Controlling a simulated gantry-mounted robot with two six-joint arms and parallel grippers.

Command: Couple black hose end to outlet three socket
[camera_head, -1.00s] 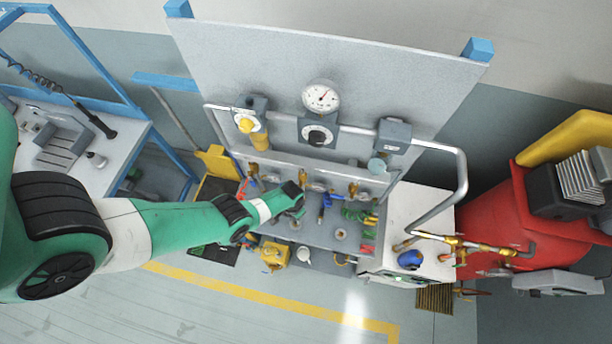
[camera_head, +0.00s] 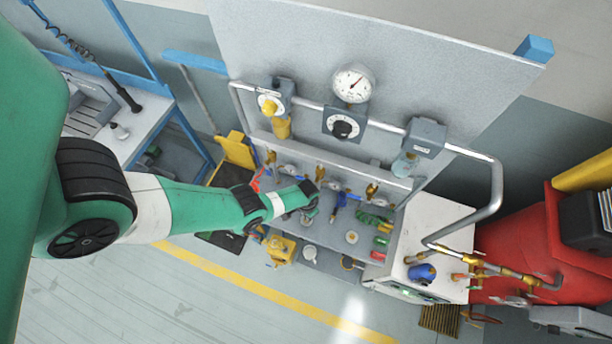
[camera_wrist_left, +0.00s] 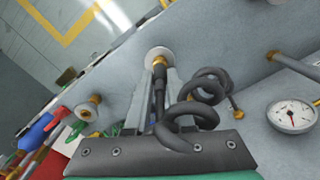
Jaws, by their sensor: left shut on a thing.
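My left gripper (camera_wrist_left: 156,100) is shut on the black hose end (camera_wrist_left: 159,86), a dark straight piece between the fingers. The hose coils (camera_wrist_left: 205,92) loosely to the right of the fingers. Just beyond the fingertips is a brass socket with a pale round collar (camera_wrist_left: 158,54) on the grey panel. The hose end's tip is close to this socket, in line with it; I cannot tell whether they touch. No label shows which outlet it is. In the head view my left gripper (camera_head: 309,212) is over the bench, and the arm hides the hose and part of the outlets.
Another brass socket (camera_wrist_left: 93,106) sits left in the wrist view, and a brass fitting (camera_wrist_left: 280,59) and a small gauge (camera_wrist_left: 292,114) sit right. In the head view a large gauge (camera_head: 353,84) and pipework stand behind; a green coil (camera_head: 374,220) lies right.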

